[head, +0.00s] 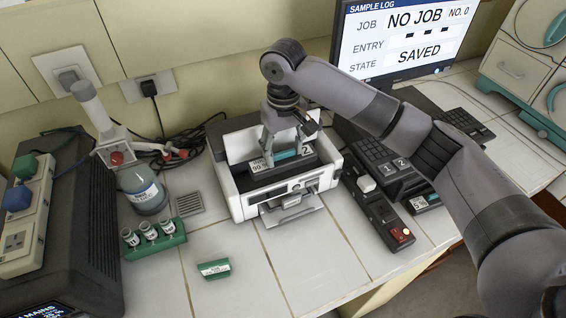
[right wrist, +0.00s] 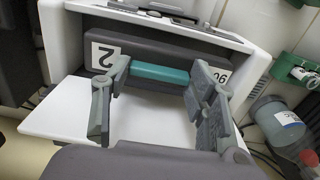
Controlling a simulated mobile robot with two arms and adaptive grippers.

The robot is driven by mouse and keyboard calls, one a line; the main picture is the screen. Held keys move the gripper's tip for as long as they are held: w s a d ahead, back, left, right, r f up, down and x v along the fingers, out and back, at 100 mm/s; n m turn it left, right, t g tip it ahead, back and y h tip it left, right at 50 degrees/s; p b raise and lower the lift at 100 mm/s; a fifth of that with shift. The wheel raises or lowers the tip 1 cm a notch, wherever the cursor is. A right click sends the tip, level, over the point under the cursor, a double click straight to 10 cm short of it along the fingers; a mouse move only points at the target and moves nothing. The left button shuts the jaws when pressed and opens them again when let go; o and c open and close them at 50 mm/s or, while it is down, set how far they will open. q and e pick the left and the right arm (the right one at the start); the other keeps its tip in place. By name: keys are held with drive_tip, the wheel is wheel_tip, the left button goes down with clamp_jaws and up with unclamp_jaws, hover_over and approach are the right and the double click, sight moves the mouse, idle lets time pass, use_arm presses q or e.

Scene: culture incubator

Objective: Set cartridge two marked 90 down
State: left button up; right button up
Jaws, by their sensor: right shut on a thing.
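The cartridge (head: 285,172) is a dark grey block with a teal strip, a white label "2" at one end and a label "90" at the other. It also shows in the right wrist view (right wrist: 150,52), with both labels readable. My right gripper (head: 284,152) is shut on its teal strip, with one finger at each end of the strip in the right wrist view (right wrist: 160,72). The cartridge is in the open top of a white machine (head: 240,207); I cannot tell whether it rests on the machine's floor. My left gripper is not in view.
A green rack (head: 155,246) with several vials and a bottle (head: 143,192) stand left of the machine. A small green labelled piece (head: 214,269) lies in front. A keypad device (head: 385,165) and a black strip with a red button (head: 378,215) stand right. The screen (head: 405,38) reads "NO JOB", "SAVED".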

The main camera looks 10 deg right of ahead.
sight(283, 158)
drive_tip(key=shift+f+p, duration=0.4)
drive_tip(key=shift+f, duration=2.55)
drive_tip(key=o, duration=1.4)
drive_tip(key=shift+f, duration=0.15)
drive_tip(key=shift+o, duration=0.2)
wheel_tip(283, 158, up, 11)
drive_tip(key=shift+b, duration=1.25)
drive_tip(key=shift+r, duration=0.65)
